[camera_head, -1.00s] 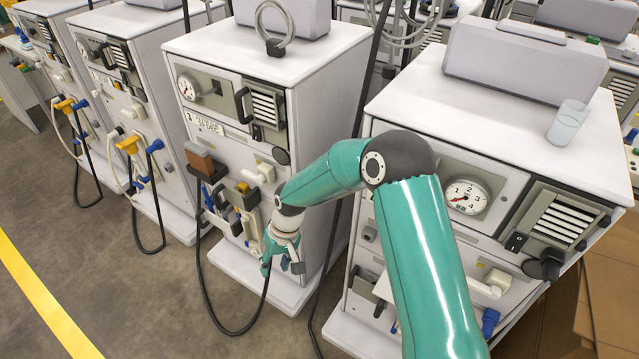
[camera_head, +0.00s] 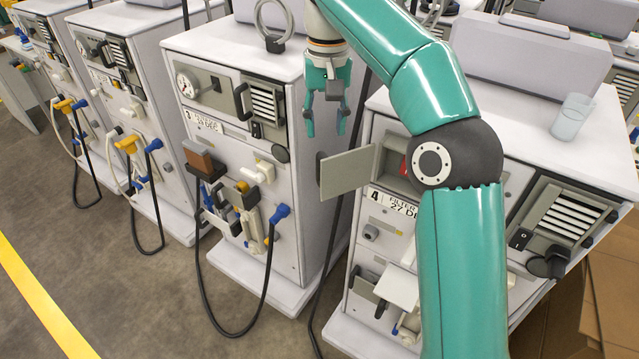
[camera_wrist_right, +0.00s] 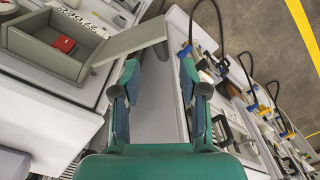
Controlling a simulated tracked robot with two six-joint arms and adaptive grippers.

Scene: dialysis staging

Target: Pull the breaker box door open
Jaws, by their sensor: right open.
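The breaker box (camera_head: 398,165) is on the front of the right-hand machine, partly hidden by my right arm. Its grey flat door (camera_head: 347,174) stands wide open, swung out to the left. In the right wrist view the open box (camera_wrist_right: 40,55) shows a red switch (camera_wrist_right: 64,44) inside, and the door (camera_wrist_right: 130,42) extends beyond the left finger. My right gripper (camera_head: 325,125) is open and empty, above and left of the door, in front of the neighbouring machine. It also shows in the right wrist view (camera_wrist_right: 160,88). My left gripper is not in view.
The machine marked 3 (camera_head: 290,65) stands left of the box, with a hanging black hose (camera_head: 240,333). A clear cup (camera_head: 573,117) stands on the right-hand machine. Open floor (camera_head: 130,290) lies at the lower left, with a yellow line.

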